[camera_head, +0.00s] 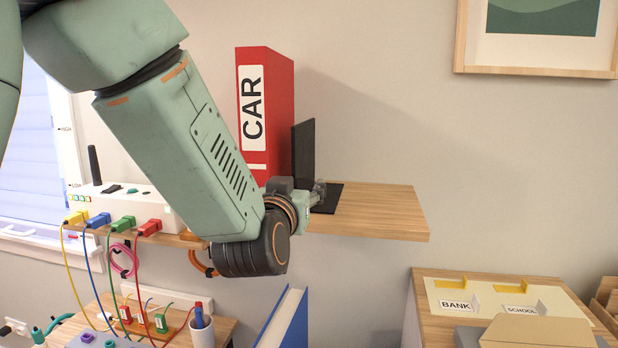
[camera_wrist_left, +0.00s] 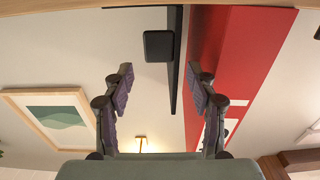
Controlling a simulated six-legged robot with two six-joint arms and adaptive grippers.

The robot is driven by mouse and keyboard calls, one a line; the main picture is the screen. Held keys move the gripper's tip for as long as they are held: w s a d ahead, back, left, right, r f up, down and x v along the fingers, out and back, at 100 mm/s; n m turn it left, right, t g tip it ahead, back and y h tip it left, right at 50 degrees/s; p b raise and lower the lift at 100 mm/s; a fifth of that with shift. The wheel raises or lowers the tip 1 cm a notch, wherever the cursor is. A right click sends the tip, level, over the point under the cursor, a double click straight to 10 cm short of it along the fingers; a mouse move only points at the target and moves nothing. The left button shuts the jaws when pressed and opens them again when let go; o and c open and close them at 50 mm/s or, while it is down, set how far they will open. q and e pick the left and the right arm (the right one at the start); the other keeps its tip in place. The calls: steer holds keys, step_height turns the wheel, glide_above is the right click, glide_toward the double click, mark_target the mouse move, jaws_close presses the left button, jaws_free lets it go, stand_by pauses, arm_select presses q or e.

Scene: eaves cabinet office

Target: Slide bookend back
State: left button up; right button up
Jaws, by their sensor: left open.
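The black bookend (camera_head: 304,152) stands upright on the wooden wall shelf, just right of the red CAR binder (camera_head: 268,110). Its flat foot lies on the shelf to the right. My left gripper (camera_head: 318,193) is in front of the bookend at about shelf height, partly hidden by my own wrist. In the left wrist view my left gripper (camera_wrist_left: 160,80) is open, with nothing held. The bookend's thin upright plate (camera_wrist_left: 175,75) shows between the fingers, nearer the right one, and the red binder (camera_wrist_left: 232,50) lies behind the right finger. Contact cannot be told. My right gripper is not in view.
The shelf (camera_head: 385,205) is bare to the right of the bookend. A white box (camera_head: 140,205) with coloured plugs and cables stands at its left. Below are a blue binder (camera_head: 285,322), a pen cup (camera_head: 201,330) and a cabinet (camera_head: 440,285) with labelled folders.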

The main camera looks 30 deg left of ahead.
mark_target(305, 180)
arm_select(q)
steer(key=x, duration=0.4)
steer(key=shift+w+p, duration=0.25)
steer(key=shift+p, duration=0.15)
steer(key=shift+w+f, duration=0.1)
steer(key=shift+w, duration=0.45)
steer(key=shift+s+a, duration=0.25)
steer(key=shift+s, duration=0.15)
steer(key=shift+c, duration=0.9)
steer(key=shift+w+d, duration=0.25)
steer(key=shift+w, duration=0.05)
steer(key=c, duration=0.4)
steer(key=shift+s+a, duration=0.1)
steer(key=shift+a, duration=0.05)
jaws_close()
